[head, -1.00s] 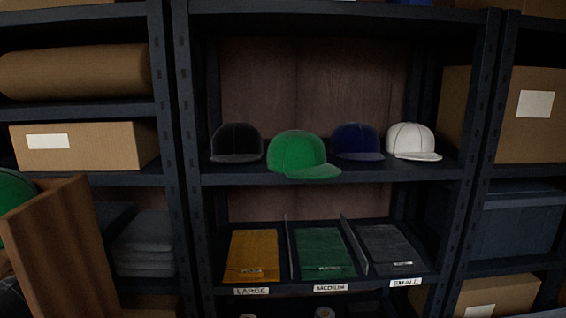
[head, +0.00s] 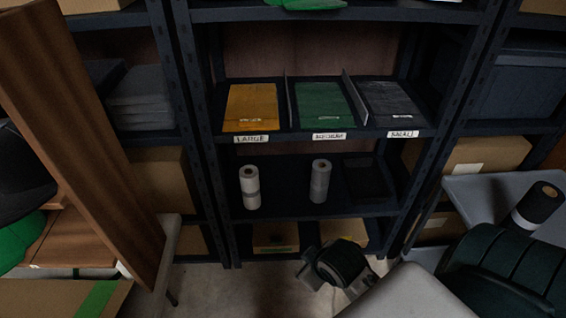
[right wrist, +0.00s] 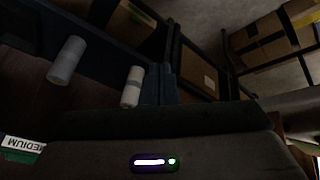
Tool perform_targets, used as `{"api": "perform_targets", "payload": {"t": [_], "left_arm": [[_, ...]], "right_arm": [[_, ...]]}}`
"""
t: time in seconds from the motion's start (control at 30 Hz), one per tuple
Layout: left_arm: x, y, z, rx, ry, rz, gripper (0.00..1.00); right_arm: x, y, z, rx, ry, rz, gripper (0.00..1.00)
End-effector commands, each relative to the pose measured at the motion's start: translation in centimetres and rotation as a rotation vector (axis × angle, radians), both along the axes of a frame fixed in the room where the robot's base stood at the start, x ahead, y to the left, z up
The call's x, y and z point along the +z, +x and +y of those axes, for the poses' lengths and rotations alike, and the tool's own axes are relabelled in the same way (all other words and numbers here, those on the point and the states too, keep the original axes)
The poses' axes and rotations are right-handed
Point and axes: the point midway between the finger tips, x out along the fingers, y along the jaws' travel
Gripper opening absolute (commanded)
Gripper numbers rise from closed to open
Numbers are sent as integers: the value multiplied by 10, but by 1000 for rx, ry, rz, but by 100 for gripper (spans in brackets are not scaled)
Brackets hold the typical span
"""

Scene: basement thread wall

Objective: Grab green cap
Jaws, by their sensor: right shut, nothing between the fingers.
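The green cap (head: 305,4) sits on the upper shelf. Only its lower part and brim show at the top edge of the head view; the rest is cut off. Another green cap (head: 18,240) shows in part at the left edge, below a black cap (head: 20,180). My right gripper (right wrist: 166,84) is shut and empty in the right wrist view. My right arm comes in low in the head view, far below the cap shelf. My left gripper is not in view.
Yellow (head: 252,106), green (head: 323,104) and dark grey (head: 388,103) folded cloths lie in labelled compartments. Two rolls (head: 249,187) (head: 320,181) stand on the shelf below. A tall brown wooden panel (head: 85,130) rises at the left. Shelf posts flank the bay.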

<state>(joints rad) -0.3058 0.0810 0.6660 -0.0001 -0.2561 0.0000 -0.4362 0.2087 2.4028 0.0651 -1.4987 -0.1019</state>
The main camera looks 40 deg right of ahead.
Motion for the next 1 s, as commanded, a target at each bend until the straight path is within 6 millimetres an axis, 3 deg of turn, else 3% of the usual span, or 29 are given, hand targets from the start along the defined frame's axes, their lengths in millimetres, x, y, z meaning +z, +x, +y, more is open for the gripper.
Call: {"api": "perform_targets", "payload": {"t": [0.27,0.37,0.6,0.8,0.9,1.0], "left_arm": [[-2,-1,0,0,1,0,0],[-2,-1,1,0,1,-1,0],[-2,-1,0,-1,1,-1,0],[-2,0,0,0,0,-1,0],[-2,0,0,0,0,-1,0],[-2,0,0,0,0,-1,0]], "right_arm": [[84,90,-18,251,-146,-230,0],[124,128,-28,349,-228,-328,0],[254,206,-57,572,-499,-571,0],[382,236,-82,698,-767,-743,0],[442,238,-94,736,-899,-809,0],[489,234,-103,759,-1007,-857,0]]}}
